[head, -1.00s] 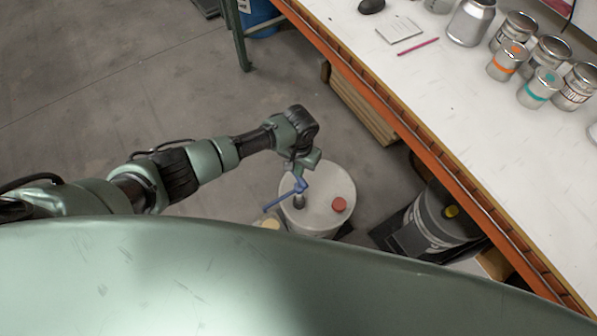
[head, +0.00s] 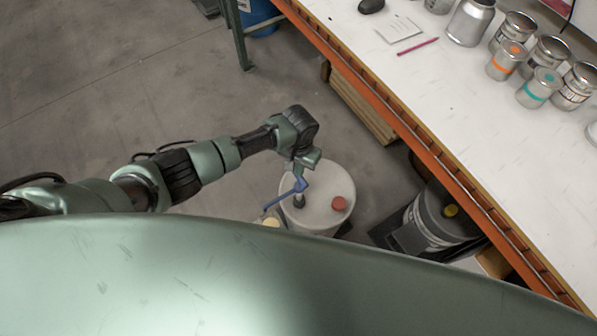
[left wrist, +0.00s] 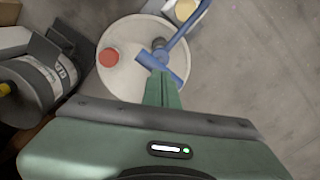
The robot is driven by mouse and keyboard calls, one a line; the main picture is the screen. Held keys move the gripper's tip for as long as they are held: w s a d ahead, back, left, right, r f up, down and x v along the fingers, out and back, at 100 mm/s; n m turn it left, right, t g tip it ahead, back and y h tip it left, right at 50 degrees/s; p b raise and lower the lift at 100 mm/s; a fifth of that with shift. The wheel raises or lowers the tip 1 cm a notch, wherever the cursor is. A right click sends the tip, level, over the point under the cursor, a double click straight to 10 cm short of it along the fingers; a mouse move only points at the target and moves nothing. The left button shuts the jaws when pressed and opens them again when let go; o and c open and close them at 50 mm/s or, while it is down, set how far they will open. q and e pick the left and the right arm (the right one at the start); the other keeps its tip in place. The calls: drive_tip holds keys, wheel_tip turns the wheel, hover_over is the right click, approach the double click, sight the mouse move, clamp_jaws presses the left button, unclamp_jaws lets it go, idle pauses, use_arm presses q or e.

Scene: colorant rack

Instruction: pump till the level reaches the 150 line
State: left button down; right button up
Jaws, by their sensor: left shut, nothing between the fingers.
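A white drum (head: 325,205) with a red cap (head: 339,204) stands on the floor beside the bench. A blue pump (head: 300,185) rises from its top, with a spout reaching left over a small pale-yellow-topped container (head: 271,222). My left gripper (head: 303,170) is directly over the pump head. In the left wrist view the shut fingers (left wrist: 160,88) are at the blue pump head (left wrist: 160,66), with the drum (left wrist: 130,75) below. Whether they touch it is unclear. The container (left wrist: 186,9) shows at the top edge there. No level or 150 line is readable. My right gripper is not in view.
The white workbench (head: 450,90) with an orange front edge runs along the right, holding several metal cans. A grey drum with a yellow cap (head: 451,211) stands beneath it. Boards (head: 360,105) lean by the bench. Open floor (head: 120,80) lies to the left.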

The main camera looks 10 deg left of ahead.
use_arm(q)
drive_tip(key=shift+f, duration=0.2)
idle(0.4)
drive_tip(key=shift+f+b, duration=0.6)
drive_tip(key=shift+b, duration=0.15)
drive_tip(key=shift+r+p, duration=0.85)
drive_tip(key=shift+p, duration=0.15)
drive_tip(key=shift+f, duration=0.1)
drive_tip(key=shift+f, duration=0.1)
drive_tip(key=shift+f+b, duration=0.5)
drive_tip(key=shift+b, duration=0.15)
drive_tip(key=shift+r+p, duration=0.7)
drive_tip(key=shift+p, duration=0.2)
drive_tip(key=shift+f, duration=0.1)
drive_tip(key=shift+f, duration=0.15)
